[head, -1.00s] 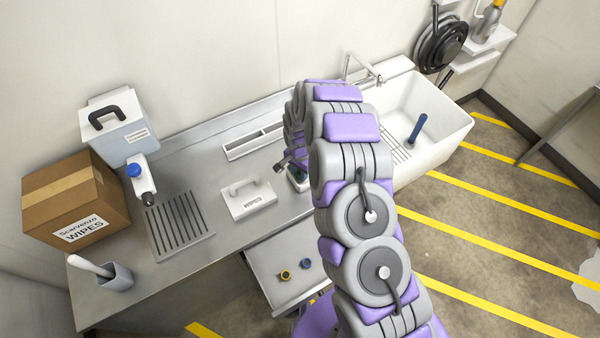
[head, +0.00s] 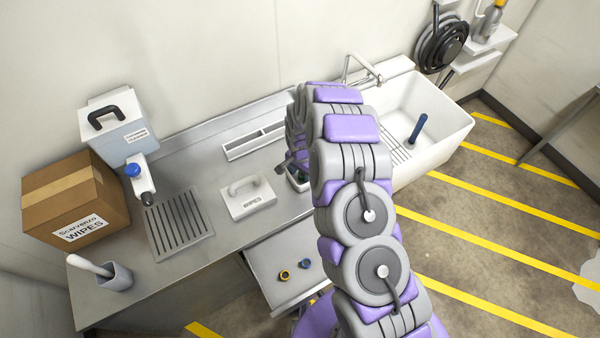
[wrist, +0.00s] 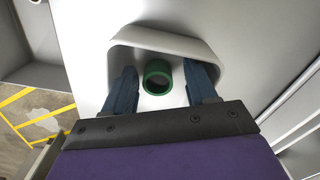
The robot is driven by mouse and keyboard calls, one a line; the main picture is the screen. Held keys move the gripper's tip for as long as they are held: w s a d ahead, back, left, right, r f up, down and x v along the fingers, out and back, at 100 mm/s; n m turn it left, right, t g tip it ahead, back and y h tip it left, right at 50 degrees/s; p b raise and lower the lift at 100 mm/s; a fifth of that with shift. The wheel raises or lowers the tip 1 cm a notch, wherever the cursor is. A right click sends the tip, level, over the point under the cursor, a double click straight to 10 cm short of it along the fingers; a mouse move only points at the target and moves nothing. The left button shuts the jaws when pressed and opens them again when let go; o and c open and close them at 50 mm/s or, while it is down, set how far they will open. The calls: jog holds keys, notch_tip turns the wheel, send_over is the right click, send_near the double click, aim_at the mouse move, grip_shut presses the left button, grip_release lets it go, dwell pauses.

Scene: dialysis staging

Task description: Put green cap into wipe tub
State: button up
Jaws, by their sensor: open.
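In the wrist view, the green cap (wrist: 157,77) is a short open ring between the two blue-grey fingers of my gripper (wrist: 163,85). The fingers stand apart on either side of it, with visible gaps. The cap appears within the pale walls of the wipe tub (wrist: 150,38); I cannot tell whether it rests on the bottom. In the head view, my arm hides most of the tub (head: 297,186) and the cap.
A drain grate (head: 178,226), a cup with a white-handled tool (head: 116,277) and a cardboard box (head: 75,200) are on the left. An open drawer (head: 275,258) below the counter holds yellow and blue rings. A white sink (head: 440,120) is at the right.

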jog(key=shift+d+r, duration=0.1)
jog(key=shift+r, duration=0.55)
notch_tip(320, 180, up, 10)
jog(key=s+d+r+n, duration=0.2)
jog(key=s+d+r, duration=0.3)
jog(key=s+r, duration=0.3)
jog(key=s+d+r+n, duration=0.1)
jog(key=s+d+r, duration=0.35)
jog(key=r, duration=0.65)
jog(key=s+d+r+n+g, duration=0.1)
jog(key=s+d+r, duration=0.2)
jog(key=s, duration=1)
jog(key=s+d+r+n, duration=0.2)
jog(key=s+d+r, duration=0.2)
jog(key=s, duration=0.9)
jog(key=shift+s+d+r+n+g+p, duration=0.2)
jog(key=shift+d+n+g+p, duration=0.1)
jog(key=shift+d+g+p, duration=0.25)
